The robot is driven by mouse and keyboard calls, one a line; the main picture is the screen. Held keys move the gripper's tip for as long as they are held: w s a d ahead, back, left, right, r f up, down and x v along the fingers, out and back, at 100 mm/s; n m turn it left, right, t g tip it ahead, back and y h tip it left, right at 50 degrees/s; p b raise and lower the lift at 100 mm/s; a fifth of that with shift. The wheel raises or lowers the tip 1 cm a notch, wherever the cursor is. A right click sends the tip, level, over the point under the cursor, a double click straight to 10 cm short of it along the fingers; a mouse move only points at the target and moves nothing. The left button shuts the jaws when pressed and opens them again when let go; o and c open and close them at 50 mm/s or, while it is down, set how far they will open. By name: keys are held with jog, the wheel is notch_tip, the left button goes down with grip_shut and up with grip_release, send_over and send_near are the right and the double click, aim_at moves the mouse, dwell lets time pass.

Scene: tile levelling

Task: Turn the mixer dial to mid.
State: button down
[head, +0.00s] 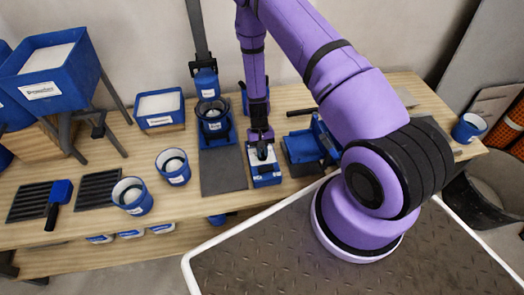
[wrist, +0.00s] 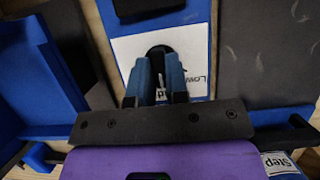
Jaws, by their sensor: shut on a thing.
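The dial box is a small blue block with a white face (head: 265,170) on the table; its face also shows in the wrist view (wrist: 127,48). My gripper (head: 262,144) reaches down onto the dial from above. In the wrist view my gripper (wrist: 161,68) has its two blue fingers shut on the dark dial (wrist: 160,50) at the middle of the white face. Upside-down lettering reading "Low" and part of another word shows right of the fingers. The fingers hide most of the dial, so I cannot tell its setting. The blue mixer (head: 215,128) with its bowl stands left of the dial box.
A dark mat (head: 222,172) lies in front of the mixer. Blue cups (head: 172,166) and a blue tray (head: 160,110) stand to the left. Another cup (head: 468,128) stands at the table's right end.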

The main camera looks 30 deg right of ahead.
dwell(0.3)
jog(key=c, duration=1.1)
grip_release()
jog(key=v, duration=1)
jog(key=shift+w+r, duration=0.15)
jog(key=shift+r, duration=0.25)
